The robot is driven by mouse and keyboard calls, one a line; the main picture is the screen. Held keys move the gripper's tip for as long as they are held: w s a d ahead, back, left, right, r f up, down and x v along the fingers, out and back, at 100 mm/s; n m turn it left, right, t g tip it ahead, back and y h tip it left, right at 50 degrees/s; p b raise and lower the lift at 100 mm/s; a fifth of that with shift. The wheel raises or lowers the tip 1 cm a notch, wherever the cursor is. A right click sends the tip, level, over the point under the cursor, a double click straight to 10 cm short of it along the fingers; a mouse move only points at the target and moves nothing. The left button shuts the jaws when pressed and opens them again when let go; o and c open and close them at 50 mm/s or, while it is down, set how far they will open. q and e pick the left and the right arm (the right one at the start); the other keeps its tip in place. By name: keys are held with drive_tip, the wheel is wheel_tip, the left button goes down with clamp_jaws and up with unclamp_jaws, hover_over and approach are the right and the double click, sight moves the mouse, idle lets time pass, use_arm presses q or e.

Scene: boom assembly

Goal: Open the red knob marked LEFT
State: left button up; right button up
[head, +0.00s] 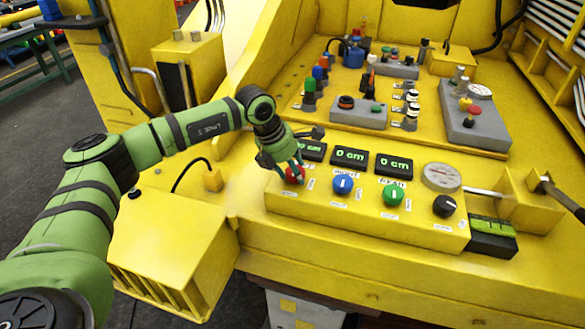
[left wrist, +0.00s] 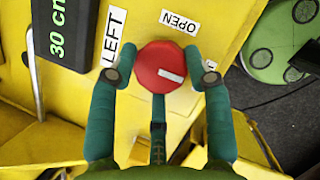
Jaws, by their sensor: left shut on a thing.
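The red knob (head: 294,174) is at the left end of the front yellow panel. In the left wrist view the red knob (left wrist: 165,66) sits beside a LEFT label (left wrist: 114,37) and an OPEN label (left wrist: 180,22). A white mark on the knob points right, toward another label that a finger partly hides, not straight at OPEN. My left gripper (head: 284,163) is over the knob from above. In the left wrist view its green fingers are closed around the knob's sides. My right gripper is in neither view.
A blue knob (head: 343,184), a green knob (head: 393,195) and a black knob (head: 444,206) stand to the right on the panel. Displays stand behind them; the one by the red knob (left wrist: 60,30) reads 30 cm. More buttons fill the upper panel.

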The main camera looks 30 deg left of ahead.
use_arm(q)
drive_tip(key=shift+d, duration=0.15)
drive_tip(key=n+y+b, duration=0.1)
drive_tip(key=n+b, duration=0.2)
drive_tip(key=n, duration=0.1)
drive_tip(key=shift+w+d+t+b, duration=0.1)
drive_tip(key=shift+d+t+b, duration=0.05)
drive_tip(key=shift+t+b, duration=0.25)
drive_tip(key=n+y+b, duration=0.2)
drive_tip(key=n+b, duration=0.2)
drive_tip(key=n, duration=0.1)
drive_tip(key=shift+d+r+n+b, duration=0.1)
drive_tip(key=shift+r+n+b, duration=0.05)
drive_tip(key=shift+n+b, duration=0.2)
drive_tip(key=n+y+b, duration=0.1)
drive_tip(key=n+b, duration=0.1)
drive_tip(key=n, duration=0.1)
drive_tip(key=shift+w+n+y, duration=0.1)
drive_tip(key=shift+n+y, duration=0.2)
drive_tip(key=shift+n, duration=0.05)
drive_tip(key=n+g+y+b, duration=0.1)
drive_tip(key=n, duration=0.2)
drive_tip(key=shift+r, duration=0.15)
drive_tip(key=shift+n+g+b, duration=0.3)
drive_tip(key=shift+n+b, duration=0.05)
drive_tip(key=shift+n, duration=0.35)
drive_tip(key=shift+y, duration=0.3)
